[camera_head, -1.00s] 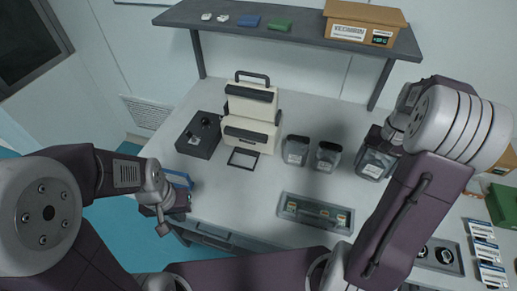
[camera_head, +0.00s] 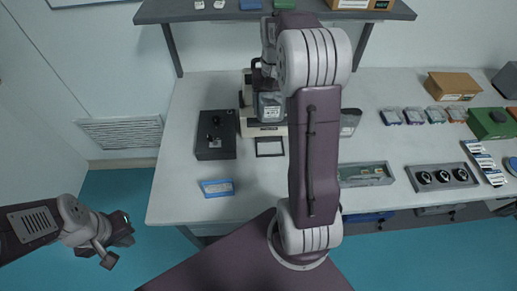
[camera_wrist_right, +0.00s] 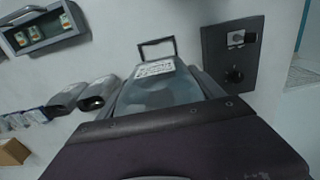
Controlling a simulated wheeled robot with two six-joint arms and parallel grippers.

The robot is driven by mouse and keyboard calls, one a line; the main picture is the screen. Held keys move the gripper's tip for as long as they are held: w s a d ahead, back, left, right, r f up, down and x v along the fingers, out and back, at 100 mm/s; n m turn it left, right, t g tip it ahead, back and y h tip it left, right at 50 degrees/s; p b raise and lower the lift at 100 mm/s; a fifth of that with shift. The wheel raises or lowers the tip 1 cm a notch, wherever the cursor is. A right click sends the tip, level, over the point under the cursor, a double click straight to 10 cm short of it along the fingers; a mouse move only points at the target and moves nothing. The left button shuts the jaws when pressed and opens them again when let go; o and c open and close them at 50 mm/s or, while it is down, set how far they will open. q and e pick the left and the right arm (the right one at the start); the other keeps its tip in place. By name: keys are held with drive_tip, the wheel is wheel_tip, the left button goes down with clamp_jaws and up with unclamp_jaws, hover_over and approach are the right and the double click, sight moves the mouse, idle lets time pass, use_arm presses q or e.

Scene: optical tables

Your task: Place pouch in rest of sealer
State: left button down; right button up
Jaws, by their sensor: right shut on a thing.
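The sealer (camera_head: 245,122) is a cream and black machine at the back left of the table, mostly hidden behind my right arm in the head view. Its black wire rest (camera_head: 270,147) sticks out in front. The rest also shows at the top of the right wrist view (camera_wrist_right: 157,48). The grey, clear pouch (camera_head: 271,107) with a white label hangs in my right gripper (camera_head: 268,82), just above and behind the rest. In the right wrist view the pouch (camera_wrist_right: 160,92) lies between the fingers. My left gripper (camera_head: 125,236) is off the table's left edge; its jaws are unclear.
A dark box with knobs (camera_head: 215,140) stands left of the sealer. A blue tray (camera_head: 217,188) lies near the front left edge. A tray with small parts (camera_head: 365,174) and a knob tray (camera_head: 441,177) lie to the right. A shelf (camera_head: 220,14) hangs above.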

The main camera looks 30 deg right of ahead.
drive_tip(key=shift+s+d, duration=0.1)
drive_tip(key=f, duration=1.4)
drive_tip(key=shift+d+f, duration=0.15)
drive_tip(key=shift+d, duration=0.1)
wheel_tip(320, 180, down, 3)
drive_tip(key=shift+s+a, duration=0.15)
drive_tip(key=shift+f, duration=0.55)
drive_tip(key=o, duration=1.7)
drive_tip(key=shift+c, duration=0.2)
